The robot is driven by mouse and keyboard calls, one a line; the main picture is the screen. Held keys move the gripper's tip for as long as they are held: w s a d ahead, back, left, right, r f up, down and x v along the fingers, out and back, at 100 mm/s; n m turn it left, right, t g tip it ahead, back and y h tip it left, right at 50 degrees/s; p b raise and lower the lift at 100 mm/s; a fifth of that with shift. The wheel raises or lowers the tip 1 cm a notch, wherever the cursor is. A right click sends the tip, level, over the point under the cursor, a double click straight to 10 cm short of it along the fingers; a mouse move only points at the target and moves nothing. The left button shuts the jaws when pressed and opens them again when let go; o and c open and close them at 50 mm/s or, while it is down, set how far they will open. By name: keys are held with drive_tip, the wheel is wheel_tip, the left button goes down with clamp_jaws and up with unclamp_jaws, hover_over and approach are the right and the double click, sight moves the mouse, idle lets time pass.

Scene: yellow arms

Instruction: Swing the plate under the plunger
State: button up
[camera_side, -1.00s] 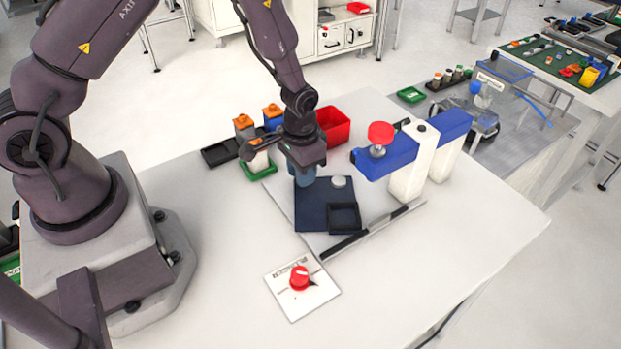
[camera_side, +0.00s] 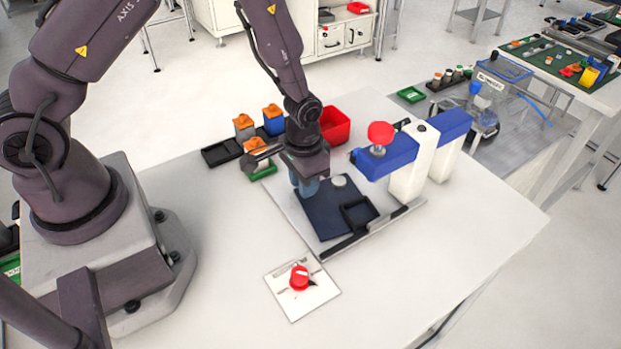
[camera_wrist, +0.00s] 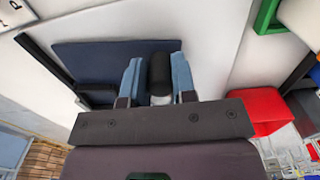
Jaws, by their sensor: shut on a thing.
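The dark blue plate (camera_side: 328,217) lies on the pale base board, turned at an angle, with a square black recess (camera_side: 359,212) at its right corner and a pale round knob (camera_side: 339,181) near its back edge. The plunger is a red knob (camera_side: 380,134) on a blue arm (camera_side: 388,158), to the right of the plate and above it. My gripper (camera_side: 307,188) is at the plate's back left edge.
A card with a red dial (camera_side: 299,278) lies in front of the board. The white column (camera_side: 407,178) rises right of the plate.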

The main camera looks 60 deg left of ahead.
drive_tip(key=shift+w+d+r, duration=0.1)
drive_tip(key=shift+d, duration=0.7)
drive_tip(key=shift+d, duration=0.15)
drive_tip(key=o, duration=0.5)
drive_tip(key=shift+d, duration=0.15)
drive_tip(key=shift+r, duration=0.45)
drive_tip(key=shift+a+r, duration=0.2)
drive_tip(key=shift+r, duration=3.1)
